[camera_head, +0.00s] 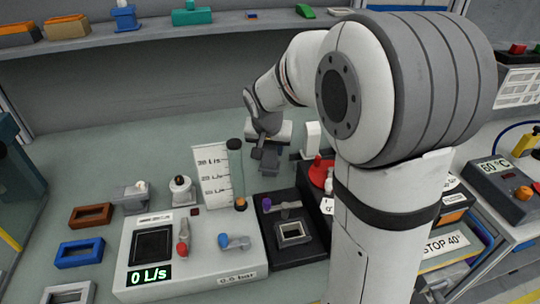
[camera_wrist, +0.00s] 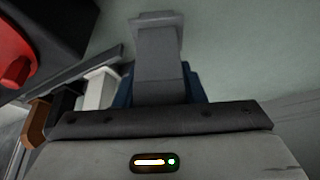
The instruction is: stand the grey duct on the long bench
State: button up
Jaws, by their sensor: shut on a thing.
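My gripper (camera_head: 266,150) hangs above the back middle of the long bench (camera_head: 100,150). It is shut on a grey piece (camera_head: 270,163) that looks like the grey duct; its outline blends with the fingers. In the wrist view a grey upright shape (camera_wrist: 160,60) with a wider top stands beyond the dark gripper base (camera_wrist: 160,120). I cannot tell how much of it is finger and how much is held piece. A dark blue part shows on both sides behind it.
A white panel with a dark screen (camera_head: 150,245) and a black fixture (camera_head: 290,235) stand in front. Brown (camera_head: 91,205) and blue (camera_head: 80,243) frames lie at left. A shelf (camera_head: 160,32) runs behind. The back left bench is clear.

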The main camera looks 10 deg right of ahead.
aim_at(270, 156)
jog(key=shift+f, duration=1.3)
jog(key=shift+f, duration=0.2)
jog(key=o, duration=1)
jog(key=shift+r, duration=0.2)
jog(key=shift+a+r, duration=0.1)
jog(key=shift+r, duration=0.1)
jog(key=v, duration=1.1)
jog(key=s, duration=0.4)
jog(key=s+d+f+n, duration=0.1)
jog(key=s, duration=0.3)
jog(key=s+f+n+g+y, duration=0.1)
jog(key=s, duration=0.3)
jog(key=shift+d+f, duration=0.25)
jog(key=shift+d, duration=0.05)
jog(key=s+f+n, duration=0.1)
jog(key=s, duration=0.2)
jog(key=s+f, duration=0.1)
jog(key=s, duration=0.1)
jog(key=s+f+n, duration=0.1)
jog(key=s+f, duration=0.1)
jog(key=s, duration=0.1)
jog(key=shift+s+n+g+y, duration=0.3)
jog(key=shift+g+y, duration=0.1)
